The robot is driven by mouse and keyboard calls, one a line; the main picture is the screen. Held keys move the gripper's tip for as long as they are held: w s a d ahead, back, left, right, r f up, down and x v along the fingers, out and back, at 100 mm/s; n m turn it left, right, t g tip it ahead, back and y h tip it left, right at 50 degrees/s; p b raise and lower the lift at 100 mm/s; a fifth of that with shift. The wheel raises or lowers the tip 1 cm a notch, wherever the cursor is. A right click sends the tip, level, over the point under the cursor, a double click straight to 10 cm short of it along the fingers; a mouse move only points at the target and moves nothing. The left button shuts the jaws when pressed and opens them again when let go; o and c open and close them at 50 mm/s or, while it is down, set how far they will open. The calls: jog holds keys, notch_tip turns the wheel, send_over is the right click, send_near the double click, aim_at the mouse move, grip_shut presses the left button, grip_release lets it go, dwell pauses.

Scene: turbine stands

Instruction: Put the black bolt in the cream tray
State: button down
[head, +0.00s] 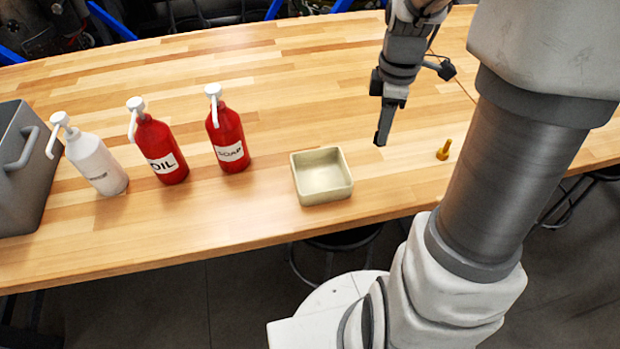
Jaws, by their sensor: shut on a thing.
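The cream tray (322,190) is a square, open box on the wooden table near its front edge, and it looks empty. My gripper (382,133) points down above the table, to the right of the tray and a little behind it. Its dark fingers are shut on the black bolt, which is hard to tell from the fingers at this size. No black bolt shows lying on the table.
A yellow bolt (443,150) stands to the right of my gripper. Two red bottles (229,140) (160,150) and a white bottle (96,162) stand left of the tray. A grey bin (18,175) is at the far left. The table behind the tray is clear.

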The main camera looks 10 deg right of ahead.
jog(key=shift+w+a+f, duration=0.1)
jog(key=shift+w+a, duration=0.1)
jog(key=shift+a, duration=0.25)
send_over(320, 180)
notch_tip(320, 180, down, 7)
jog(key=shift+r, duration=0.1)
jog(key=shift+f+b, duration=0.3)
jog(key=shift+f, duration=1.7)
jog(key=shift+f, duration=0.1)
jog(key=shift+f, duration=0.15)
jog(key=c, duration=0.5)
grip_release()
jog(key=shift+r, duration=0.2)
